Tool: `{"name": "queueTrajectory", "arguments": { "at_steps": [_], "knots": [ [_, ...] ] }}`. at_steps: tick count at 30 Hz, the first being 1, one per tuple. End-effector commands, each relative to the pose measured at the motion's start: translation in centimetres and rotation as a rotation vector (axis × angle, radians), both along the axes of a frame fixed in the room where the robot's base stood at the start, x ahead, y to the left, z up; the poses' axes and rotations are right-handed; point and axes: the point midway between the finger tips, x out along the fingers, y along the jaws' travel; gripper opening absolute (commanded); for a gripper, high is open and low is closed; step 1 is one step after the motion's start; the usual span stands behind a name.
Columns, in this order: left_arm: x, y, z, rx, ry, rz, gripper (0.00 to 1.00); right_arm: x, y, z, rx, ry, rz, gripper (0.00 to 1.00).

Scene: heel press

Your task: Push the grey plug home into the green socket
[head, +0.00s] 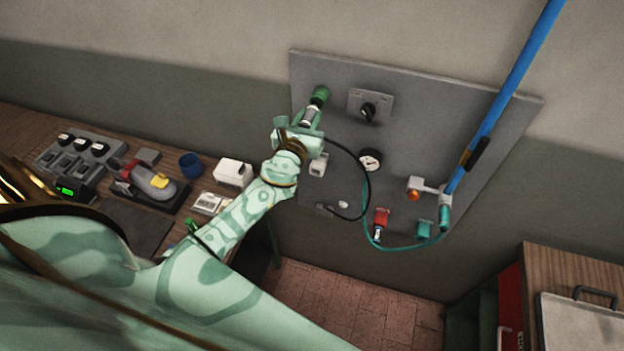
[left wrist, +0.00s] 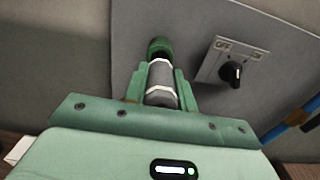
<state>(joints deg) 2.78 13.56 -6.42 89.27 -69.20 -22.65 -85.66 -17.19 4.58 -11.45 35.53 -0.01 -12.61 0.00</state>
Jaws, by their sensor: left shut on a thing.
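The green socket (head: 320,95) sits at the upper left of the grey wall panel; it also shows at the top of the left wrist view (left wrist: 159,47). My left gripper (head: 311,118) is shut on the grey plug (left wrist: 161,80), with a finger on each side of it. The plug (head: 309,115) points at the socket, and its front end meets or enters the socket mouth; I cannot tell how deep it sits. Pale rings show around the plug's body. A black cable (head: 362,170) loops from behind my gripper down the panel. My right gripper is not in view.
A cluttered wooden bench (head: 30,125) stands left.

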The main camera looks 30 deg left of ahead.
Motion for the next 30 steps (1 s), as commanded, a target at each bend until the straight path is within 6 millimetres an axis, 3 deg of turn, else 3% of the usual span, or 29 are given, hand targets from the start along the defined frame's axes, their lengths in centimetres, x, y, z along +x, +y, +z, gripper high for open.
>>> {"name": "queueTrajectory", "arguments": {
  "at_steps": [30],
  "knots": [
    [1.7, 0.4, 0.1, 0.001, -0.001, 0.000, 0.00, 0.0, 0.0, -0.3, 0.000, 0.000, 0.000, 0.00]
  ]
}}
